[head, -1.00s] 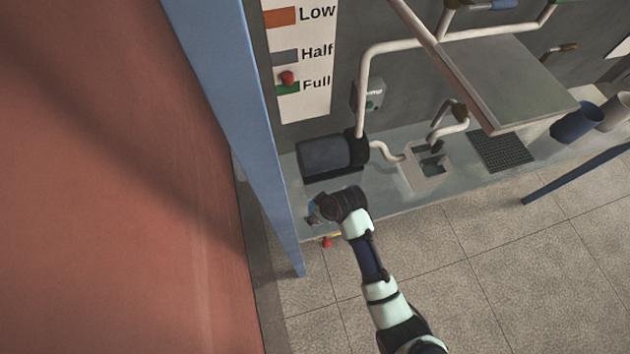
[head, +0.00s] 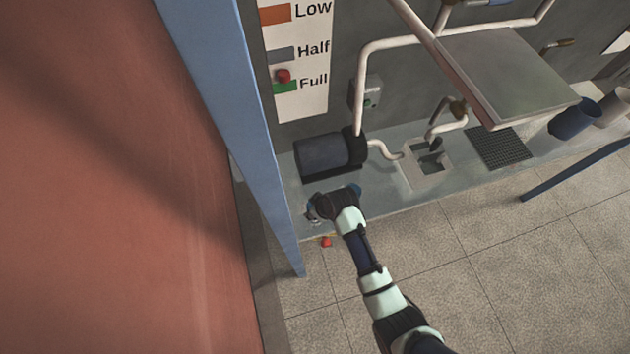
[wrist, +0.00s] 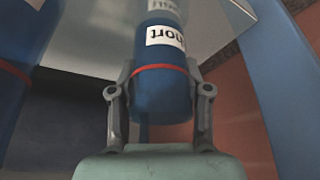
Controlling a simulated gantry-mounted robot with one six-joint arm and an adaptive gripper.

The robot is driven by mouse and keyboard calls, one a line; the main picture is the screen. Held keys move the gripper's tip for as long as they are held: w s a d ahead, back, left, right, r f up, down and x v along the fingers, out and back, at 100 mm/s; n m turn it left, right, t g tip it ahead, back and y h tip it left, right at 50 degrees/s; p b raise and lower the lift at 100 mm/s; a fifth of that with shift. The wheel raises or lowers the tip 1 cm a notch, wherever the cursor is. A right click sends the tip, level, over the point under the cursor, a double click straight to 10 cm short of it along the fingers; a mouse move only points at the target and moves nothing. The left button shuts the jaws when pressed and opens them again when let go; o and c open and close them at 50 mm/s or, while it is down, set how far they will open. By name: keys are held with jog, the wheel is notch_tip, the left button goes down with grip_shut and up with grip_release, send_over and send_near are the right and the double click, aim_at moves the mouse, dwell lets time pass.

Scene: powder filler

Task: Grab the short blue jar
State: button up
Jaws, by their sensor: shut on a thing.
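The short blue jar (wrist: 162,95) shows in the wrist view, with a red band and a white label reading "Short" upside down. My gripper (wrist: 160,78) is shut on it, one finger at each side of the jar near the red band. The jar's upper part fades toward the top edge of the view. In the head view my gripper (head: 318,206) is at the left end of the grey counter, close to the blue post; the arm largely hides the held jar there.
A second blue object with a red band (wrist: 15,80) stands left in the wrist view. In the head view a dark motor (head: 325,157) sits just behind my gripper, and the blue post (head: 235,120) rises at left.

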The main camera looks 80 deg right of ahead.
notch_tip(320, 180, up, 20)
jog(key=p, duration=0.2)
jog(key=shift+p, duration=0.35)
